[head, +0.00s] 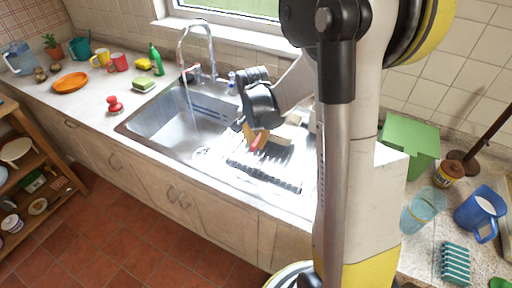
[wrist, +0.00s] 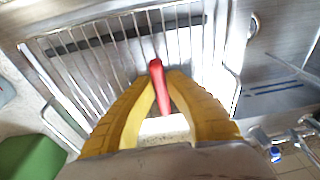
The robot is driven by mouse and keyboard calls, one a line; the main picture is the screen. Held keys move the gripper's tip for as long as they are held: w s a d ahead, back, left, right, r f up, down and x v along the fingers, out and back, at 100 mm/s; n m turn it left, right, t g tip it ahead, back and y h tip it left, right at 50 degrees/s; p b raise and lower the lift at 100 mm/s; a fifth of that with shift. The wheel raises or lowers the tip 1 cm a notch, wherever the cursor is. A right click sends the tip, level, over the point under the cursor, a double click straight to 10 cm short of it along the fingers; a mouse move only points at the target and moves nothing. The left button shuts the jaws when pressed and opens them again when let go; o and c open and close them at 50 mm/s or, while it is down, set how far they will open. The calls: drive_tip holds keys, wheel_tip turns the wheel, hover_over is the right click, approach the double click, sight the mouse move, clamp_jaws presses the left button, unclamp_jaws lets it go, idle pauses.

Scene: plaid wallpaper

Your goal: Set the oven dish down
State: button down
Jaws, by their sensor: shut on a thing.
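My gripper (head: 254,136) is over the drainer side of the sink. In the wrist view its yellow fingers (wrist: 163,92) are shut on a narrow red thing, which I take to be the oven dish (wrist: 159,84), seen nearly edge-on. In the head view a small red part of the dish (head: 259,141) shows below the fingers; the rest is hidden or too small to make out. The dish appears above the wire dish rack (wrist: 88,62); I cannot tell whether it touches it.
The sink basin (head: 168,124) with running water lies left of the rack (head: 262,175). A green box (head: 410,138), a blue jug (head: 481,212) and a clear glass (head: 418,212) stand on the right counter.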

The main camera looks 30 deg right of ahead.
wheel_tip(320, 180, down, 2)
drive_tip(key=shift+w+f+b, duration=0.1)
drive_tip(key=shift+f+b, duration=0.1)
drive_tip(key=shift+b, duration=0.1)
drive_tip(key=shift+r, duration=0.1)
drive_tip(key=c, duration=1.6)
unclamp_jaws()
drive_tip(key=shift+o, duration=0.2)
drive_tip(key=r+p, duration=0.1)
drive_tip(key=r, duration=0.3)
drive_tip(key=s+a+r+p, duration=0.1)
drive_tip(key=r, duration=0.2)
drive_tip(key=r+p, duration=0.1)
drive_tip(key=r, duration=0.3)
drive_tip(key=shift+s+a+r+p, duration=0.15)
drive_tip(key=shift+s+r+p, duration=0.1)
drive_tip(key=shift+r+p, duration=0.1)
drive_tip(key=s+a+r+n+t, duration=0.3)
drive_tip(key=s+a+r+n, duration=0.1)
drive_tip(key=s+a+n, duration=0.2)
drive_tip(key=s+a+r+n+t+y, duration=0.1)
drive_tip(key=s+a+r+n+t, duration=0.2)
drive_tip(key=s+a, duration=0.4)
drive_tip(key=s+r+n, duration=0.1)
drive_tip(key=n, duration=0.1)
drive_tip(key=shift+a+r+n, duration=0.15)
drive_tip(key=shift+r+n, duration=0.2)
drive_tip(key=shift+n, duration=0.05)
